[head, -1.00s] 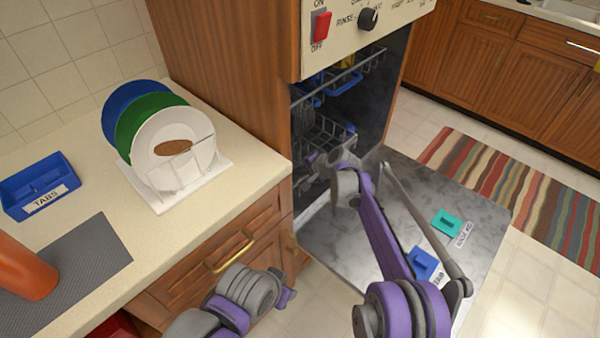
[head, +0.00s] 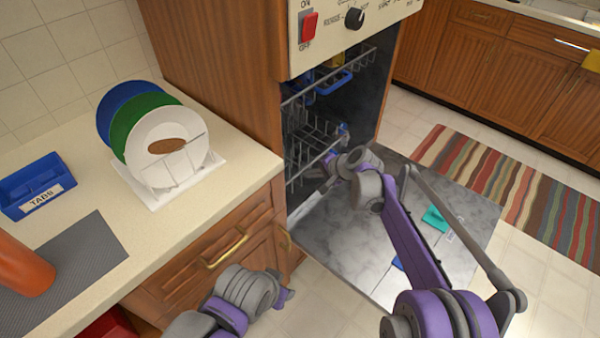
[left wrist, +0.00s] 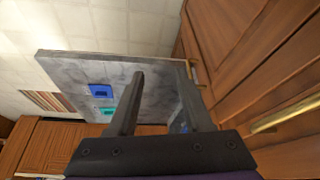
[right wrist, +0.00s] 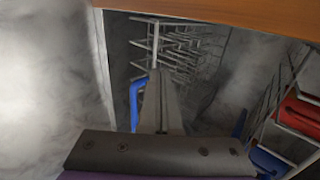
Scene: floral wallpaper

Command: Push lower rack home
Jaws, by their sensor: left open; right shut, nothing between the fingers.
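The lower rack (head: 312,140) is a grey wire basket inside the dishwasher, above the opened door. A blue piece (head: 344,131) shows at its right front corner. My right gripper (head: 330,166) is at the dishwasher opening, close to the rack's front. In the right wrist view its fingers (right wrist: 160,98) are shut and point at the rack's wires (right wrist: 172,48), beside a blue bar (right wrist: 136,98); I cannot tell whether they touch. My left gripper (head: 287,296) hangs low before the counter cabinet. In the left wrist view its fingers (left wrist: 162,78) are open and empty.
The dishwasher door (head: 360,230) lies open, with teal (head: 435,218) and blue pieces on it, partly behind my right arm. An upper rack (head: 330,77) sits above. The counter (head: 110,215) at left bears a plate rack (head: 165,190) and a blue TABS box (head: 38,185).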

